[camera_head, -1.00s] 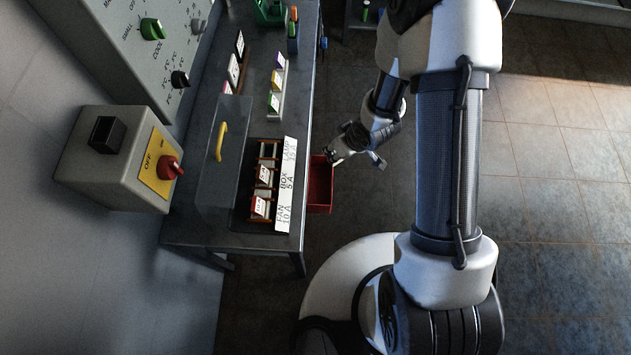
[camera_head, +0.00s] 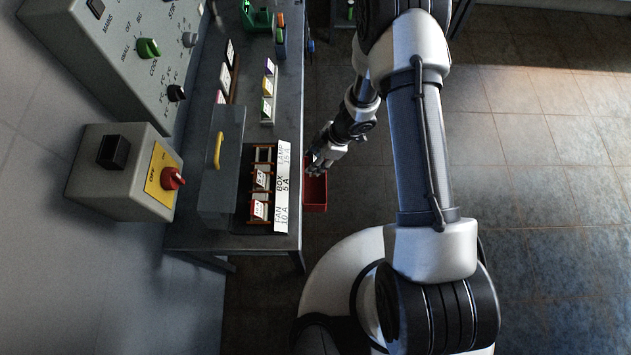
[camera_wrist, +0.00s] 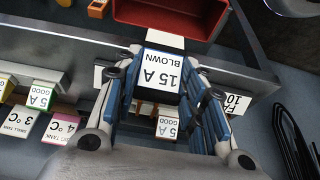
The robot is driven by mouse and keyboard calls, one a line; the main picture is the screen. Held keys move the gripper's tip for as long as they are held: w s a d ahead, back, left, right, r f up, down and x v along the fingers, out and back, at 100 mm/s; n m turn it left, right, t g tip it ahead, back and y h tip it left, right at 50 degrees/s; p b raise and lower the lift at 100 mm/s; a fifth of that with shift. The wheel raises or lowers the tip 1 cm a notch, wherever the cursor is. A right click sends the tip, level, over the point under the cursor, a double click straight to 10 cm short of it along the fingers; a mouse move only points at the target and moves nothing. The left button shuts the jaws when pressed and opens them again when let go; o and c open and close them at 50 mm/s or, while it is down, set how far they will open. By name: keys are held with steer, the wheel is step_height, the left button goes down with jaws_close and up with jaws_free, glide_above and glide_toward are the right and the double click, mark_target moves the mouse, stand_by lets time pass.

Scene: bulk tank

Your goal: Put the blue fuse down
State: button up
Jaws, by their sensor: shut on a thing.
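The blue fuse (camera_wrist: 162,72), with a white label reading 15 A BLOWN, is between the two fingers of my gripper (camera_wrist: 162,84) in the wrist view. My gripper is shut on it. In the head view my gripper (camera_head: 316,166) is just off the bench's right edge, by the far end of the red bin (camera_head: 316,196). The fuse cannot be made out there. In the wrist view the red bin (camera_wrist: 165,14) is at the top, beyond the fuse.
The fuse block (camera_head: 262,154) on the bench holds two white-labelled fuses; its far slot looks empty. A clear cover with a yellow handle (camera_head: 218,150) stands beside it. A rack of coloured fuses (camera_head: 267,92) is farther back. A switch box (camera_head: 120,165) is at left.

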step_height(320, 180, down, 14)
steer(key=b, duration=0.4)
steer(key=shift+b, duration=0.3)
steer(key=shift+f+b, duration=0.4)
steer(key=shift+f, duration=0.15)
steer(key=o, duration=1.1)
steer(key=shift+c, duration=0.2)
steer(key=shift+r, duration=0.15)
